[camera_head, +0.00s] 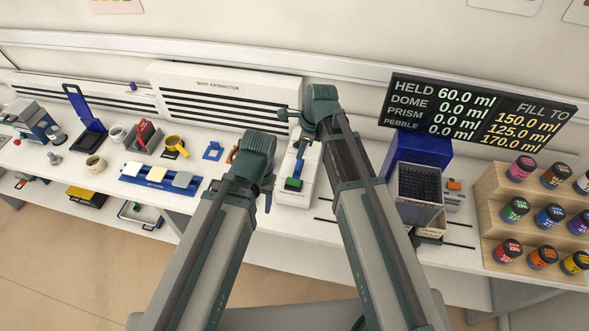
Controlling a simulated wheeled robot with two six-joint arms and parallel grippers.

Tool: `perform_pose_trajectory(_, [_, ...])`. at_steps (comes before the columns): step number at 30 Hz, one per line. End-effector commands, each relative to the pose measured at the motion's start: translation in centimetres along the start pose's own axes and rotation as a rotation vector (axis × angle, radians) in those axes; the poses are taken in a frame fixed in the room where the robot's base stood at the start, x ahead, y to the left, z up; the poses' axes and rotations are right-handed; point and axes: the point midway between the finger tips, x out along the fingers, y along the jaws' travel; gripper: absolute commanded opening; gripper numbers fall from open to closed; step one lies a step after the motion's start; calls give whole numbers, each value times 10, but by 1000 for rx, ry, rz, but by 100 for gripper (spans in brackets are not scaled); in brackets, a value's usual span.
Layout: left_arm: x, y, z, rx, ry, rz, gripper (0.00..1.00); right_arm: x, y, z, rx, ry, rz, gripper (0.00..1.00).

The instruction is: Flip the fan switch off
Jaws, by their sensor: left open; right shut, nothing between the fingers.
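The white slatted panel labelled "DUST EXTRACTOR" (220,95) stands at the back against the wall. I cannot make out a fan switch on it for certain; its right end is partly behind my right gripper (283,114). That gripper is shut and empty, pointing left in front of the panel's right end; I cannot tell whether it touches anything. My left gripper (268,199) is open, low over the bench, mostly hidden by its own wrist. A white device (308,182) with a green block (293,184) stands between my two arms.
On the right are a black display board (478,112), a blue bin (418,150) and wooden steps (500,190) with several jars.

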Motion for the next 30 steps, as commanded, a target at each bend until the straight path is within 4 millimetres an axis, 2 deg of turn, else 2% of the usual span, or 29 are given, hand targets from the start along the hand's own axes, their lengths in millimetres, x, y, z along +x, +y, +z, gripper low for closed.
perform_pose_trajectory(5, [9, 1, -1, 4, 0, 0, 54, 9, 0, 0, 0, 0, 0, 0])
perform_pose_trajectory(11, [29, 2, -2, 13, 1, -1, 54, 29, 0, -1, 0, 0, 0, 0])
perform_pose_trajectory(30, [116, 10, -8, 11, 4, -2, 54, 119, 0, -1, 0, 0, 0, 0])
